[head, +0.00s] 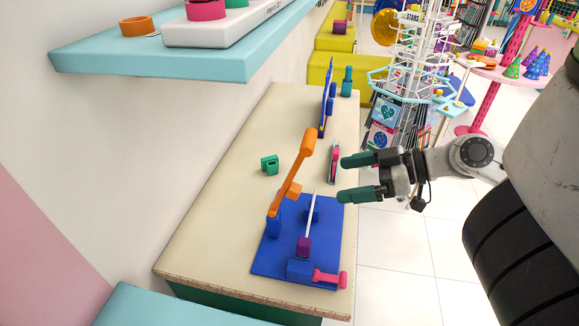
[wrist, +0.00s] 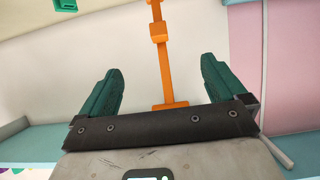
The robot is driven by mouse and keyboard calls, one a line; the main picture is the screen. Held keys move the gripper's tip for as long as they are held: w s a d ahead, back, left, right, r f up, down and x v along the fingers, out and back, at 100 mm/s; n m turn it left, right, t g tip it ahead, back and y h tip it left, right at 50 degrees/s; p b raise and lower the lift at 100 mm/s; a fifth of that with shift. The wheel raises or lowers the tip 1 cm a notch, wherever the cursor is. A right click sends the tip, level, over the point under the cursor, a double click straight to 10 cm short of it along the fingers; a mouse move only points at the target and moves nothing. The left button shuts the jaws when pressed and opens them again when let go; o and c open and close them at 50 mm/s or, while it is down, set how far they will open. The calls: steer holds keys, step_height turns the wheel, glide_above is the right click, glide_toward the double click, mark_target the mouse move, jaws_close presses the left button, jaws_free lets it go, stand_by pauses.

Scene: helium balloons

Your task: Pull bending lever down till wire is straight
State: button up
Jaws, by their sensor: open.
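The orange bending lever (head: 291,183) stands raised and tilted on a blue base plate (head: 325,235) on the table. It also shows upright between my fingers in the wrist view (wrist: 162,62). A thin white wire (head: 310,215) runs up from a purple clamp (head: 304,246) on the plate. Any bend in it is too small to tell. My gripper (head: 352,177) is open and empty to the right of the lever, apart from it, near the table's right edge. Its two green fingers also show in the wrist view (wrist: 160,82).
A pink handle (head: 330,279) sits at the plate's front. A green block (head: 269,164), a pink-and-dark item (head: 334,162) and a tall blue piece (head: 327,97) stand farther back on the table (head: 205,245). A light-blue shelf (head: 160,62) overhangs the upper left.

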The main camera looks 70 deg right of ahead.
steer(key=s+r+p, duration=0.3)
steer(key=s+r, duration=0.1)
steer(key=r, duration=0.2)
steer(key=shift+s+d+r, duration=0.15)
steer(key=shift+s+d, duration=0.15)
stand_by(0.4)
steer(key=shift+p, duration=0.6)
stand_by(0.6)
